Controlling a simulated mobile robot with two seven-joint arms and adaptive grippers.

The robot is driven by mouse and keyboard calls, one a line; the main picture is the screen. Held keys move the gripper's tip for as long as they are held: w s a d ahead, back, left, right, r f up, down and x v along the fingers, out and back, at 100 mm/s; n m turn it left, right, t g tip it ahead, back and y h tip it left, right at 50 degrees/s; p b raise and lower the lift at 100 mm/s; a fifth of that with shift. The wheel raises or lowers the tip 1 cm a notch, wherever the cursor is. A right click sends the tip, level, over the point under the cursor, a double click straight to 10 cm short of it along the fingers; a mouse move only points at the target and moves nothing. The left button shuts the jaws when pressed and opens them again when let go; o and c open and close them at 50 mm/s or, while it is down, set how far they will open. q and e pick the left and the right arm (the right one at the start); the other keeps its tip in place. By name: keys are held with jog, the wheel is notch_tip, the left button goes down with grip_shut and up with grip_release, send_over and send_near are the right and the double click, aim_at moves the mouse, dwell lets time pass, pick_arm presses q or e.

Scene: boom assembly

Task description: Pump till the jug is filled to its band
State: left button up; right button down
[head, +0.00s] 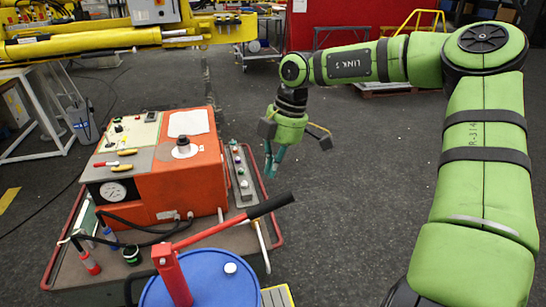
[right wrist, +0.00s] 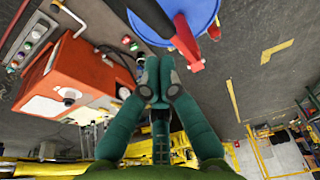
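A blue drum (head: 212,280) stands at the bottom of the head view, with a red hand pump (head: 172,277) on it. The pump's red lever slopes up to the right and ends in a black grip (head: 270,206). The drum (right wrist: 150,18) and red pump (right wrist: 187,40) also show in the right wrist view. My right gripper (head: 273,172) hangs fingers down, above and apart from the grip. Its fingertips (right wrist: 158,62) look together, with nothing visible between them. I cannot make out the jug or its band. My left gripper is out of view.
An orange machine (head: 195,170) with a gauge and hoses stands on a red-railed cart left of my right gripper. A grey button panel (head: 241,172) is beside it. A yellow boom (head: 90,40) crosses the upper left. Open dark floor (head: 360,200) lies to the right.

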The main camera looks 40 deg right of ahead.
jog(key=x, duration=0.2)
jog(key=shift+s+d+f+b, duration=0.15)
jog(key=shift+d+f+b, duration=0.15)
jog(key=shift+f, duration=0.1)
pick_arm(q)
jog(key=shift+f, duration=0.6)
pick_arm(e)
jog(key=shift+r, duration=0.1)
pick_arm(q)
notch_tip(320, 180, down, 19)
jog(key=b, duration=1.9)
pick_arm(e)
jog(key=s+d+f+x, duration=0.1)
jog(key=d+x, duration=0.1)
jog(key=x, duration=0.8)
jog(key=s+d+x, duration=0.1)
jog(key=d+x, duration=0.1)
jog(key=x, duration=0.8)
jog(key=a+p+v, duration=0.1)
jog(key=p+v, duration=0.3)
jog(key=v, duration=0.2)
jog(key=w+a+p+v, duration=0.1)
jog(key=p+v, duration=0.4)
jog(key=v, duration=0.2)
jog(key=w+a+r+p+v, duration=0.1)
jog(key=a+p+v, duration=0.1)
jog(key=p+v, duration=0.2)
jog(key=shift+v, duration=1.55)
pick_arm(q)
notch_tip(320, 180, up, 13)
